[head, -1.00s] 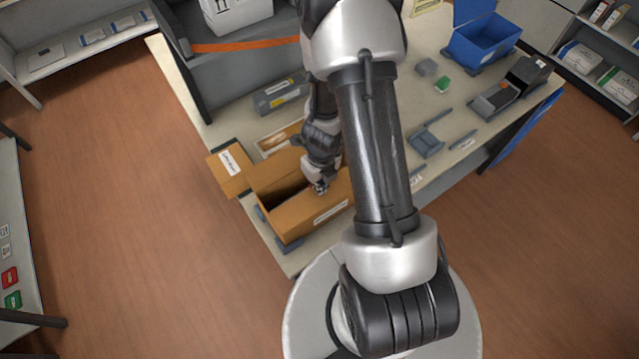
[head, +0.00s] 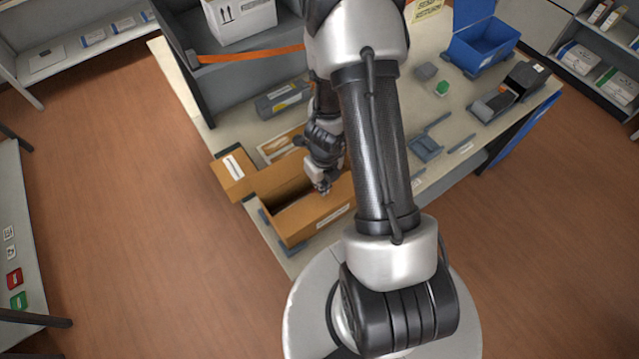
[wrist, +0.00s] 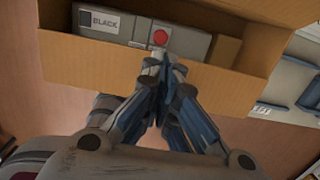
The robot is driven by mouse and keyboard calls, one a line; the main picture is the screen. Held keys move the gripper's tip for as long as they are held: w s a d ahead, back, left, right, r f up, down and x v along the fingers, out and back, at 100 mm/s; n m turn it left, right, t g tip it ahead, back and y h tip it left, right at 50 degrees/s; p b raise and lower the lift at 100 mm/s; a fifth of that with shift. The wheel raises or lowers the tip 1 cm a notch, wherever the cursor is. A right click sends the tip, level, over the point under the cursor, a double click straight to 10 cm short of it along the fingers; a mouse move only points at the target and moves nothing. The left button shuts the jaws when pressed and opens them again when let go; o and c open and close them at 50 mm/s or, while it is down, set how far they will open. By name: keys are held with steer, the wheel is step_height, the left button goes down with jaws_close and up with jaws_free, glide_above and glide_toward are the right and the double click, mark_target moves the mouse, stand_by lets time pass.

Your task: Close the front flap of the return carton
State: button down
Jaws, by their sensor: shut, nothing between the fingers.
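The return carton (head: 292,231) is an open brown box at the table's near left edge. Its left flap (head: 234,176) is folded outward and bears a white label. In the wrist view, a brown cardboard panel (wrist: 85,65) lies along the near side of the opening; I cannot tell whether it is the front flap or wall. Inside lies a grey cartridge (wrist: 190,40) with a "BLACK" label and a red dot. My gripper (wrist: 162,62) is shut and empty, its fingertips overlapping the panel's upper edge. In the head view, my gripper (head: 323,188) is at the carton's right part, partly hidden by my arm.
A tray (head: 280,146) and a grey cartridge (head: 283,100) lie behind the carton. A grey shelf with an orange strap (head: 250,52) stands at the back. A blue bin (head: 483,44) and a dark device (head: 512,88) are at the right. Floor left of the table is clear.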

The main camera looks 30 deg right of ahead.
step_height(320, 180, up, 12)
steer(key=p, duration=1.1)
steer(key=shift+w+a, duration=0.1)
